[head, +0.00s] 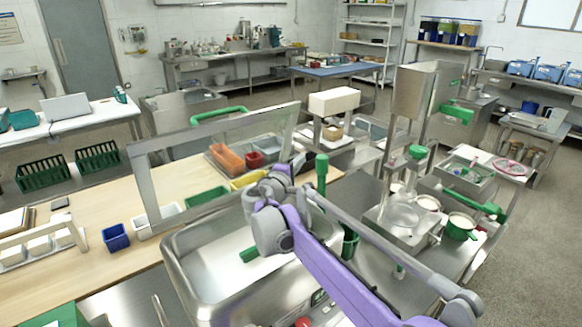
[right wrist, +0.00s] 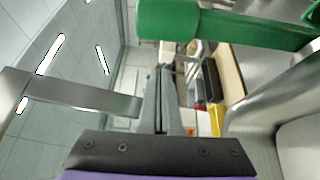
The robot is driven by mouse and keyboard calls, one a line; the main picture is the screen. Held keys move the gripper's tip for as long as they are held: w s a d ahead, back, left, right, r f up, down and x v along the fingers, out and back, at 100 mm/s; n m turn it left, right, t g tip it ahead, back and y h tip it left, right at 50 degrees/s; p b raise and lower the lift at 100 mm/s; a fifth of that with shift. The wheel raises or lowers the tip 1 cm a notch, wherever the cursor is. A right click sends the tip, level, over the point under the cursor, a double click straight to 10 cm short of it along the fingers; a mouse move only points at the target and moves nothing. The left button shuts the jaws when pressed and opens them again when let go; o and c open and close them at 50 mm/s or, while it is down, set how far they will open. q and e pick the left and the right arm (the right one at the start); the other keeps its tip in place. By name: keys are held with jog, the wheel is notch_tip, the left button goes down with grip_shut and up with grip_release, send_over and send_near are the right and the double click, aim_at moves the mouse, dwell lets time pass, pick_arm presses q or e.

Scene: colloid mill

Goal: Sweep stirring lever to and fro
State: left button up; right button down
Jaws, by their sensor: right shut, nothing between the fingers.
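My right gripper (right wrist: 165,98) is shut and empty in the right wrist view, its two dark fingers together. In the head view my right arm ends over the steel tub (head: 178,262), and its fingertips are hard to make out. A thick green grip (right wrist: 225,24) crosses the top of the wrist view close to the fingers, apart from them. An upright green handle (head: 322,172) stands just right of my wrist in the head view. I cannot tell which green grip is the stirring lever's. My left gripper is not in view.
A clear framed lid (head: 215,152) stands raised behind the tub. A steel hopper machine (head: 415,95) and green-handled pots (head: 459,227) stand on the right. A blue bin (head: 116,237) and coloured trays sit on the wooden table (head: 80,262). The floor at far right is clear.

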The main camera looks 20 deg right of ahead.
aim_at(322, 188)
jog(key=s, duration=0.1)
jog(key=s+d, duration=0.1)
jog(key=s, duration=0.1)
jog(key=shift+s+d+r, duration=0.1)
jog(key=shift+s+d, duration=0.05)
jog(key=shift+d, duration=0.05)
jog(key=shift+s, duration=0.1)
